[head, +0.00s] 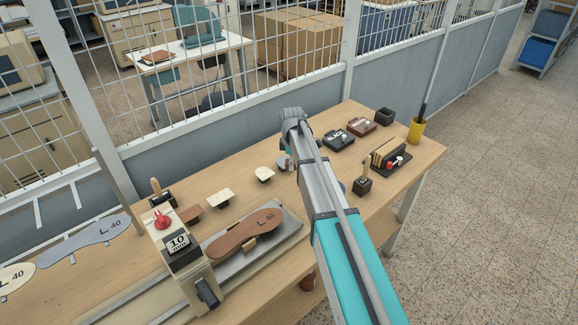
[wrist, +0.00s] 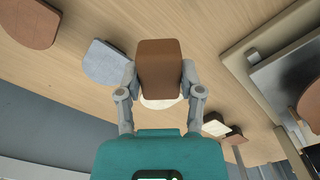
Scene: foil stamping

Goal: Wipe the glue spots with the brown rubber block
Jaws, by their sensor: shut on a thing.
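My gripper (wrist: 160,78) is shut on the brown rubber block (wrist: 158,62), with one finger on each side of it. In the wrist view the block hangs over the wooden table, and I cannot tell whether it touches anything. In the head view my arm hides most of the gripper and the block. A brown insole marked L 40 (head: 245,232) lies on the metal bed of the press in the head view. I cannot make out any glue spots in either view.
The cream press (head: 178,240) stands left of the insole. A grey pad (wrist: 108,65) is near my gripper. A mesh fence runs behind.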

